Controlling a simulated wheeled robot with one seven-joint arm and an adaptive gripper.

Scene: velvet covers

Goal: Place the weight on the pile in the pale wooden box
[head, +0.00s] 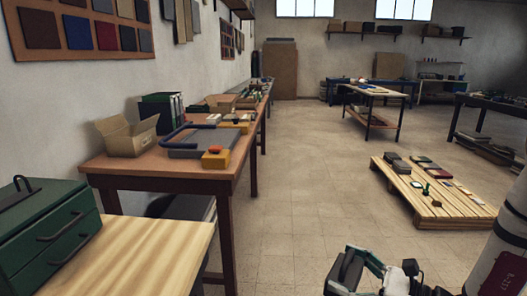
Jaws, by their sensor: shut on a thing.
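My gripper (350,268) is low in the head view, right of centre, above the floor. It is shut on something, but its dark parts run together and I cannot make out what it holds. I cannot pick out a weight for certain. I see no box that is clearly the pale wooden one, nor a pile in it.
A pale wooden pallet (432,207) bearing small items lies on the floor at right. A long brown workbench (150,168) at left carries an open cardboard box (127,140). A green drawer chest (50,235) stands on a near table (150,262). The middle floor (300,175) is clear.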

